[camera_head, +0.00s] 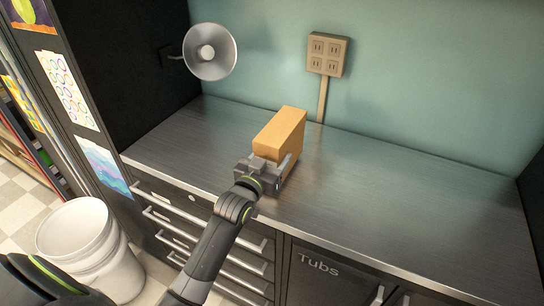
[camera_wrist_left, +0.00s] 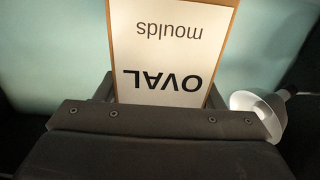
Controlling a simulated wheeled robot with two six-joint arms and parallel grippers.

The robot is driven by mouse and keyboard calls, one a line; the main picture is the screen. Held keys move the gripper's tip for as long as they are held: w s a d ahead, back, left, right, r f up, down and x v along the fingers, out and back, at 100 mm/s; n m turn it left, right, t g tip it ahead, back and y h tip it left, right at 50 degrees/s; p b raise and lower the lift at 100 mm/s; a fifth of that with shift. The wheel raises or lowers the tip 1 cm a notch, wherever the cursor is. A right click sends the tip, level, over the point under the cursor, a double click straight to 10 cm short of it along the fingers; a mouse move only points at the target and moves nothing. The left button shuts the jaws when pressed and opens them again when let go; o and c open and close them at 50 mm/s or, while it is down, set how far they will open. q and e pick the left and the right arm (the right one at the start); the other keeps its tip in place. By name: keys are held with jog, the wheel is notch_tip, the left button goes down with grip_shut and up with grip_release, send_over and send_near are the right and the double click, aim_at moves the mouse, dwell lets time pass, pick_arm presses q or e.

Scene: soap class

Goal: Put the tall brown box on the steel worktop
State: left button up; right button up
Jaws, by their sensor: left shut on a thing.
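The tall brown box (camera_head: 278,134) is upright over the steel worktop (camera_head: 400,200), near its middle. My left gripper (camera_head: 270,172) is shut on the lower part of the box from the front. In the left wrist view the box (camera_wrist_left: 172,50) shows a white label reading "OVAL moulds", upside down, between the fingers (camera_wrist_left: 160,100). The gripper hides the front of the box's base, so I cannot tell whether it touches the worktop. My right gripper is not in view.
A lamp (camera_head: 210,52) is on the dark side wall at the left and a socket box (camera_head: 327,54) is on the back wall. White buckets (camera_head: 85,240) stand on the floor at the left. Drawers and a "Tubs" cupboard (camera_head: 320,270) are below. The worktop is clear on both sides.

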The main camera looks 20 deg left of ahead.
pick_arm(q)
jog(key=shift+f+b, duration=0.3)
jog(key=shift+f, duration=0.2)
jog(key=o, duration=1.3)
jog(key=shift+s+f, duration=0.1)
jog(key=shift+f, duration=0.05)
